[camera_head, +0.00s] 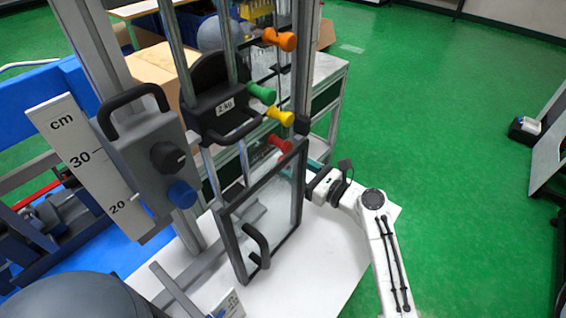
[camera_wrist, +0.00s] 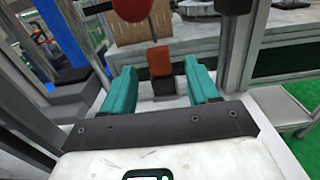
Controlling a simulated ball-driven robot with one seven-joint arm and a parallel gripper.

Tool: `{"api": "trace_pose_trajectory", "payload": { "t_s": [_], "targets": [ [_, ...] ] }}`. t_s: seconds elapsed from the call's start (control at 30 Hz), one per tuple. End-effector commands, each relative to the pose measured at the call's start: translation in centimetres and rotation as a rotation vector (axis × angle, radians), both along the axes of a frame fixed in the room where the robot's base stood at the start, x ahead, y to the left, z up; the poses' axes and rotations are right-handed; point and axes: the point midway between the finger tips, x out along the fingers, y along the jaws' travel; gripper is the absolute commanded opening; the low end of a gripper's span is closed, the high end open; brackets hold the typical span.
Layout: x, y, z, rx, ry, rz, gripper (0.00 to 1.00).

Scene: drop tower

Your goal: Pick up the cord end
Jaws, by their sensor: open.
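My gripper (camera_wrist: 159,76) is open, its two teal fingers apart in the wrist view. A small orange-brown block (camera_wrist: 160,62) with a dark lower part shows between the fingertips. It may be the cord end, but I cannot tell for sure, nor whether it lies within reach of the fingers. No finger visibly touches it. In the head view my gripper (camera_head: 316,172) is at the right side of the tower, by the clear door and below the red knob (camera_head: 280,144). Its fingertips are largely hidden there by the frame. No cord end can be made out in the head view.
The tower carries a black 2 kg weight (camera_head: 222,105), orange (camera_head: 279,39), green (camera_head: 262,94) and yellow (camera_head: 279,116) knobs, and a framed clear door (camera_head: 230,235) with a handle. A cm scale (camera_head: 84,150) stands at left. Green floor at right is mostly clear.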

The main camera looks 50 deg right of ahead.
Motion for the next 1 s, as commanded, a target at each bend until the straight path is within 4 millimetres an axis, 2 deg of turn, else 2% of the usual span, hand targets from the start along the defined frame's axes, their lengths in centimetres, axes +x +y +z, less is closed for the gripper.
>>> {"api": "trace_pose_trajectory", "payload": {
  "t_s": [0.1,0.2,0.47,1.0],
  "targets": [
    [1.7,0.1,0.1,-0.002,0.000,0.001,0.60],
    [2.4,0.2,0.1,-0.001,-0.001,0.000,0.60],
    [2.7,0.2,0.1,-0.001,0.000,0.000,0.60],
    [2.6,0.2,0.1,-0.001,0.000,0.000,0.09]
  ]
}}
